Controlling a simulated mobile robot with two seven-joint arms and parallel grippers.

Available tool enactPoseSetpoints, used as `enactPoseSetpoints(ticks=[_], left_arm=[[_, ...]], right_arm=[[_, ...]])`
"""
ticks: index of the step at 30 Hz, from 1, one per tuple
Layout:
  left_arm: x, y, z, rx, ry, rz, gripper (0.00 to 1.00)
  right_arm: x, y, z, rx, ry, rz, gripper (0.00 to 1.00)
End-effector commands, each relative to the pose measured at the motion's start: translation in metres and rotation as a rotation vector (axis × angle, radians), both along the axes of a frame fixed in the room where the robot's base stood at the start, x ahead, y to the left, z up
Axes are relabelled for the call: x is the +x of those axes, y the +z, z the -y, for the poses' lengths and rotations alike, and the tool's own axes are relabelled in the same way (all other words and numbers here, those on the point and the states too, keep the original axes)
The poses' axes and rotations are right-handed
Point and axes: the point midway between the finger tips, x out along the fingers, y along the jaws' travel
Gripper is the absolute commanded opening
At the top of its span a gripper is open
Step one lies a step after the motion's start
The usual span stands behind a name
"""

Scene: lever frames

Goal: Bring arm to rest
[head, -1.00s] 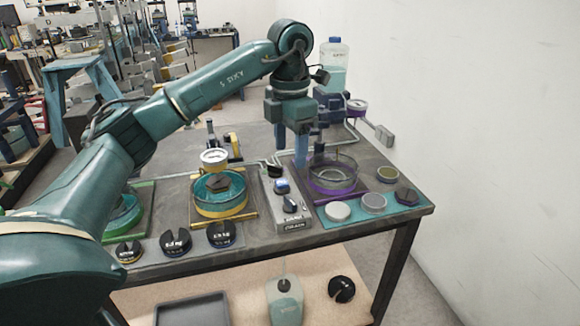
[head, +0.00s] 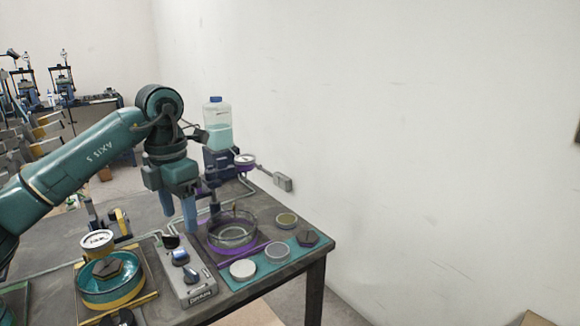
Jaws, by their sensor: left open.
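My left arm (head: 75,170) comes in from the left and reaches over the workbench. My left gripper (head: 189,212) points down, open, with nothing seen between its blue fingers. In the picture it stands just behind the grey control box (head: 188,280) and left of the purple-ringed glass vessel (head: 232,232). Whether it touches anything below cannot be told. My right gripper is not in view.
The bench also bears a yellow-ringed vessel (head: 112,290) with a dial gauge (head: 97,241), and a teal mat (head: 243,284) with several small discs. A bottle (head: 217,125) stands at the back. A white wall (head: 430,150) runs along the right.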

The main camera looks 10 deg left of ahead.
Motion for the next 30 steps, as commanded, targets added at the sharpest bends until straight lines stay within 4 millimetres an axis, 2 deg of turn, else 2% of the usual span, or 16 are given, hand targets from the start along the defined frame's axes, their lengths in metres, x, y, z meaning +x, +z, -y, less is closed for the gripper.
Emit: enactPoseSetpoints(ticks=[2,5,8,9,11,12,15,18,21,25,28,30], left_arm=[[0.0,-0.009,0.011,-0.034,-0.024,-0.007,0.6],[-0.002,-0.032,0.046,-0.152,-0.085,-0.025,0.6],[-0.013,-0.063,0.105,-0.37,-0.159,-0.059,0.6],[-0.021,-0.074,0.134,-0.485,-0.181,-0.078,0.6],[-0.036,-0.085,0.176,-0.67,-0.194,-0.112,0.6],[-0.046,-0.088,0.201,-0.796,-0.186,-0.133,0.6],[-0.068,-0.085,0.253,-1.105,-0.114,-0.193,0.6],[-0.082,-0.073,0.287,-1.398,0.033,-0.256,0.6],[-0.084,-0.061,0.302,-1.662,0.259,-0.32,0.6],[-0.074,-0.061,0.295,-1.928,0.658,-0.396,0.6],[-0.063,-0.082,0.275,-2.052,1.036,-0.449,0.6],[-0.061,-0.108,0.256,-2.088,1.33,-0.483,0.6]], right_arm=[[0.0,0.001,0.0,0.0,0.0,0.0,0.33],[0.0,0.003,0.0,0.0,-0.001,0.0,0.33],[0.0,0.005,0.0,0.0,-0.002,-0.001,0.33],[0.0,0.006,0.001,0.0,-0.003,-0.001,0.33],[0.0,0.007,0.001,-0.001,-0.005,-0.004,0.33],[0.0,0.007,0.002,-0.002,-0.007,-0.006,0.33],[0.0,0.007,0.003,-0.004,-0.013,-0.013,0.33],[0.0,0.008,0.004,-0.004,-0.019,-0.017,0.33],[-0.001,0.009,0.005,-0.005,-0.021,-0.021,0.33],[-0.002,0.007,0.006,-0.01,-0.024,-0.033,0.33],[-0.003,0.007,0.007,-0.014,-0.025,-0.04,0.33],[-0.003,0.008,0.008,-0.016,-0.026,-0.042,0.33]])
